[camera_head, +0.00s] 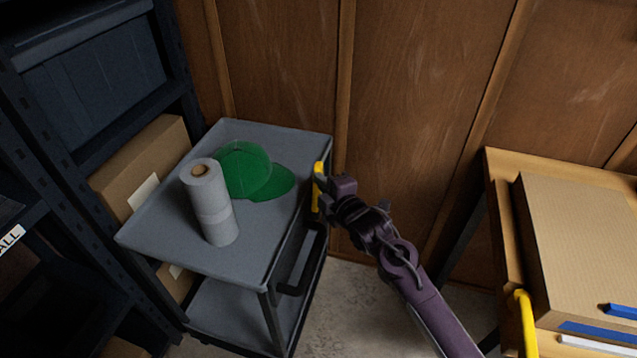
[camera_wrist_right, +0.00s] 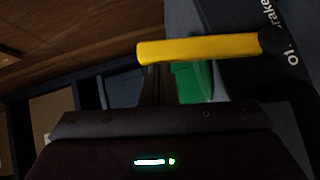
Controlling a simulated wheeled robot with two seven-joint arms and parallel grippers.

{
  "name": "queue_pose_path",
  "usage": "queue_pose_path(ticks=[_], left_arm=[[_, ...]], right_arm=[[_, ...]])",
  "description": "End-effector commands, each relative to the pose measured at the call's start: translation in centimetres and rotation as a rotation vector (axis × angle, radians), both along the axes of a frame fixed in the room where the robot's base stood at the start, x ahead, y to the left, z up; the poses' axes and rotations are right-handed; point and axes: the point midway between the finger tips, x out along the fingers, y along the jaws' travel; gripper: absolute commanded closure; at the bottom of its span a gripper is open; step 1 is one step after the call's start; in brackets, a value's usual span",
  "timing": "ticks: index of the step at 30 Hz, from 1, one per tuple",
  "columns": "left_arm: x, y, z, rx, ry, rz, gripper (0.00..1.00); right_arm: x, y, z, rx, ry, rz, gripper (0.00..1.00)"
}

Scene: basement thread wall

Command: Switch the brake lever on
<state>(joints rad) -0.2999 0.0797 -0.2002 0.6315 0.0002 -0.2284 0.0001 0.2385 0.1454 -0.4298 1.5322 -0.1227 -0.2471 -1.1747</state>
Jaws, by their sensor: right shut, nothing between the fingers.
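The brake lever (camera_head: 318,187) is a yellow bar at the right side of the grey cart. In the right wrist view the yellow lever (camera_wrist_right: 200,48) lies almost level, with its dark pivot (camera_wrist_right: 272,42) at the right end, next to white lettering partly reading "rake". My right gripper (camera_head: 325,193) is shut and empty, right beside the lever in the head view. In the wrist view its dark fingers (camera_wrist_right: 152,85) are just below the lever's free end; I cannot tell whether they touch it. My left gripper is out of view.
The grey cart (camera_head: 150,240) carries a paper roll (camera_head: 212,205) and a green cap (camera_head: 243,170). Dark shelving stands left. At right, a wooden table (camera_head: 497,190) holds a cardboard box (camera_head: 585,240), with a yellow bar (camera_head: 526,325) at its front. A wood-panelled wall (camera_head: 420,90) stands behind.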

Motion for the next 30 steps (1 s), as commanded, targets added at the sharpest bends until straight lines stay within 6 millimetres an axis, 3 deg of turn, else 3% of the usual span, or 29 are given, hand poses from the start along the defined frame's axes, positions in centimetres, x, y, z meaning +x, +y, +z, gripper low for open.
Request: queue_pose_path(ticks=[1,3,9,17,30], left_arm=[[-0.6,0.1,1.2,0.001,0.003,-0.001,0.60],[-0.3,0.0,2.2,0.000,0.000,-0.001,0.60],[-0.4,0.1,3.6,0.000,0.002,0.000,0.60],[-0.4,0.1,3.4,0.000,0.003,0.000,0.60],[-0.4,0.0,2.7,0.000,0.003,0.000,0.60]], right_arm=[[0.7,-0.3,0.9,0.007,0.033,-0.002,1.00],[1.5,-0.6,1.0,0.025,0.089,-0.002,1.00],[3.6,-1.3,0.5,0.079,0.246,-0.003,1.00],[5.6,-1.9,-0.7,0.128,0.399,-0.002,1.00],[6.8,-2.3,-1.2,0.127,0.392,-0.003,1.00]])
